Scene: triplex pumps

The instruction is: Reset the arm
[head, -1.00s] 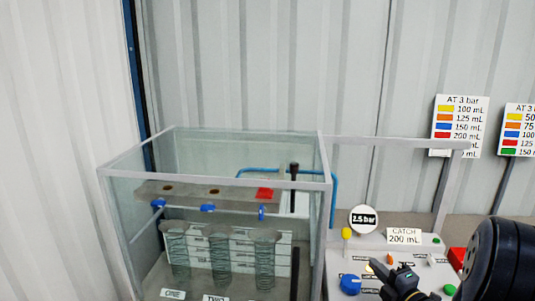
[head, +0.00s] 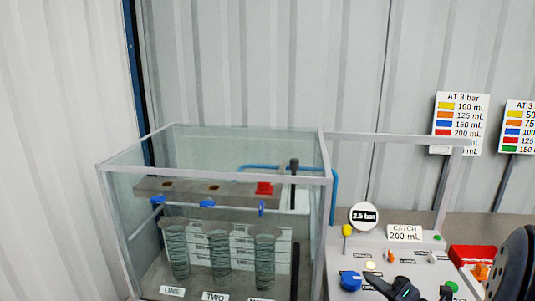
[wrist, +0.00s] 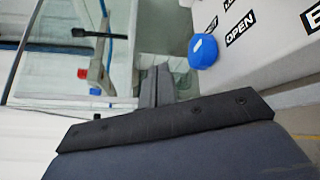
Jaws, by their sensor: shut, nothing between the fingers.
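My gripper (head: 388,288) shows at the bottom edge of the head view, in front of the control panel (head: 400,252), and is partly cut off. In the wrist view my gripper (wrist: 156,88) has its two dark fingers together with nothing between them. A blue knob (head: 350,281) on the panel is just left of the gripper in the head view. The knob also shows in the wrist view (wrist: 203,51), right of the fingers and apart from them, near a label reading OPEN.
A glass tank (head: 222,171) stands on the left with several clear cylinders (head: 220,258) inside. A gauge (head: 364,217) reads 2.5 bar beside a sign (head: 404,233) reading CATCH 200 mL. A red tray (head: 473,257) is at the right. Coloured charts (head: 461,121) stand behind.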

